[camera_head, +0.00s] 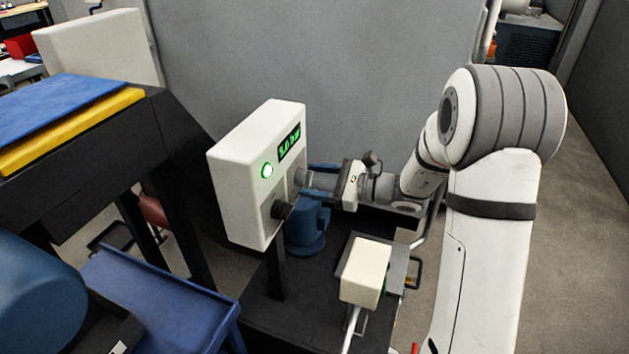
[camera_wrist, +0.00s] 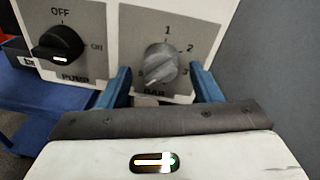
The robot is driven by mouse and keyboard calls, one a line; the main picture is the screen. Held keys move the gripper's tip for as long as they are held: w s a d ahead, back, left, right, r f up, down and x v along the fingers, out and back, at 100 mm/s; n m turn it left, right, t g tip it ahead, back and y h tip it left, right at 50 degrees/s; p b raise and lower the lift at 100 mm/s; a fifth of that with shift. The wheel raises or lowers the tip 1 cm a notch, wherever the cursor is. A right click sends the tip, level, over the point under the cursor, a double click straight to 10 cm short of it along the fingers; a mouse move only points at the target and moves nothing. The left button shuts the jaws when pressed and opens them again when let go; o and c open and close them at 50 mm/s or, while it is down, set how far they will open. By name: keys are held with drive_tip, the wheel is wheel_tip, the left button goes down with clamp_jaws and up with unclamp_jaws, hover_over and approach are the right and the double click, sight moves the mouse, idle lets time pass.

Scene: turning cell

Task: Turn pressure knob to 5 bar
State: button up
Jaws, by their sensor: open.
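The pressure knob (camera_wrist: 161,65) is a grey ridged dial in the wrist view, on a panel marked 1, 2, 3 and BAR. Its ridge runs from upper right to lower left; the other scale marks are hard to read. My gripper (camera_wrist: 164,84) is open, with one blue finger on each side of the knob and a visible gap around it. In the head view my gripper (camera_head: 308,181) reaches the right part of the white control box (camera_head: 235,185), hiding the pressure knob. The box's green display (camera_head: 289,145) seems to read 5.0 bar.
A black pump knob (camera_wrist: 57,43) marked OFF and ON sits left of the pressure knob. A small white box (camera_head: 365,271) stands in front of my arm. A grey wall (camera_head: 330,70) rises behind.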

drive_tip(key=v, duration=0.7)
